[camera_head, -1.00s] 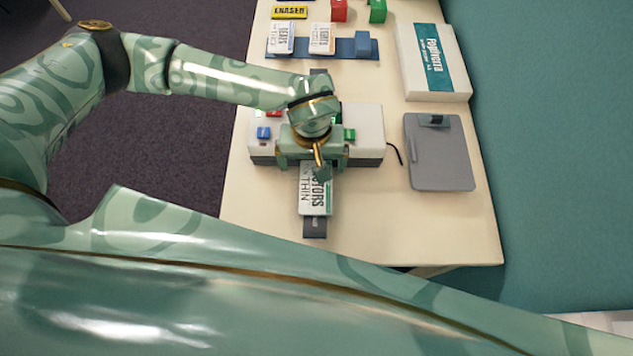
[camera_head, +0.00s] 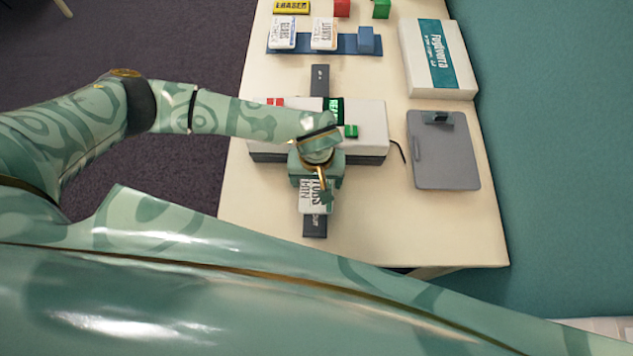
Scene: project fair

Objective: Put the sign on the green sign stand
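My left gripper (camera_head: 317,190) is low over a white lettered card pack (camera_head: 316,206), which lies on a dark strip at the table's front. The gripper hides the pack's far part. Its fingertips are hidden, so I cannot tell whether they grip it. A dark panel with green lettering (camera_head: 334,108), possibly the sign, shows on a white box (camera_head: 371,120) just beyond the gripper, partly covered by my arm. A small green block (camera_head: 351,131) is on the box to its right. A green cube (camera_head: 381,9) stands at the far edge; which green thing is the stand is unclear.
A blue tray (camera_head: 345,44) with card packs and a blue block lies beyond. A red cube (camera_head: 342,8) and yellow eraser (camera_head: 291,6) are at the back. A grey clipboard (camera_head: 445,160) and white book (camera_head: 437,60) lie right. The front right table is clear.

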